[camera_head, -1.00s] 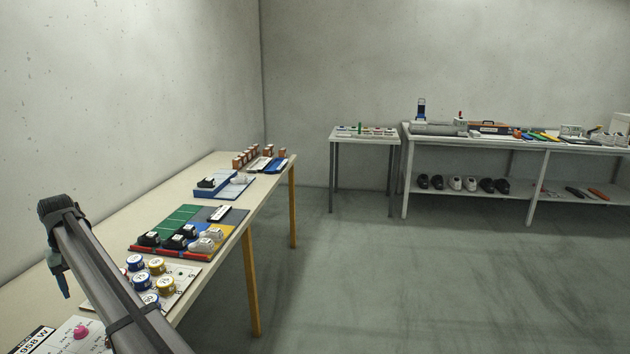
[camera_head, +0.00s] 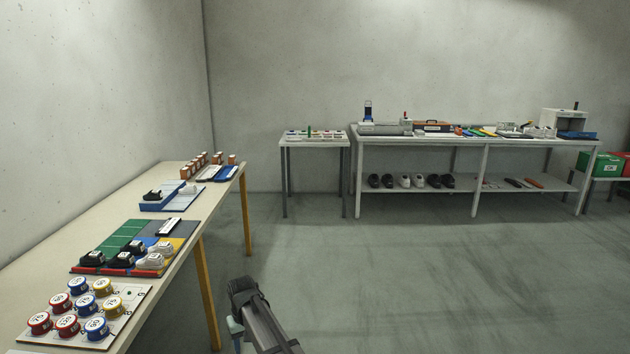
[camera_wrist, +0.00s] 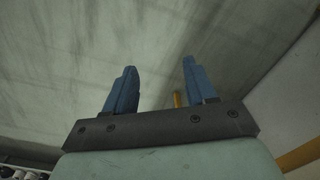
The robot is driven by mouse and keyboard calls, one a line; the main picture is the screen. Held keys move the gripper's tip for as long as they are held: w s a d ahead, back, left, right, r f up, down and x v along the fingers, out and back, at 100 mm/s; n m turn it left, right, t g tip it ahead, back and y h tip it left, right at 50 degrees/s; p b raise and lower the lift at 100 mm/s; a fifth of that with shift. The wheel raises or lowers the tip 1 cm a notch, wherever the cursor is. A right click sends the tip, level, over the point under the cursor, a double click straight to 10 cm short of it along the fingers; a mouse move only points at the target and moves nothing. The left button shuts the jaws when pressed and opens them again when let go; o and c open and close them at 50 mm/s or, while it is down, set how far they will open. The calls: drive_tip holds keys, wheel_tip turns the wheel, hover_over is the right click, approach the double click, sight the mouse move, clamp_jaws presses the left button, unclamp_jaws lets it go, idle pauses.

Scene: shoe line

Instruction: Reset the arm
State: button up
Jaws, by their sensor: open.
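My gripper (camera_wrist: 160,88) shows in the wrist view with its two blue fingers spread apart and nothing between them. Behind the fingers is mostly bare grey floor. In the head view my arm is at the bottom centre, off the right side of the long left table (camera_head: 40,252), over the floor. The fingertips are hardly visible there.
The left table carries a board of round tins (camera_head: 75,312), a coloured mat (camera_head: 125,238) with shoes, and a blue tray (camera_head: 165,204). A small table (camera_head: 314,140) and a long bench (camera_head: 460,141) stand at the back. The middle floor is clear.

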drive_tip(key=s+d+f+m, duration=0.2)
drive_tip(key=s+d+f, duration=0.3)
drive_tip(key=d, duration=0.8)
drive_tip(key=s+d+f+m, duration=0.25)
drive_tip(key=s+d, duration=0.35)
drive_tip(key=d, duration=0.6)
drive_tip(key=s+d+f+m, duration=0.1)
drive_tip(key=s+d+f, duration=0.4)
drive_tip(key=d, duration=0.8)
drive_tip(key=s+f+g, duration=0.3)
drive_tip(key=s+f, duration=0.6)
drive_tip(key=s, duration=0.6)
drive_tip(key=s+f+g, duration=0.3)
drive_tip(key=s+f, duration=0.7)
drive_tip(key=s, duration=0.4)
drive_tip(key=shift+s+f+g, duration=0.3)
drive_tip(key=shift+s+g, duration=0.1)
drive_tip(key=shift+a, duration=0.15)
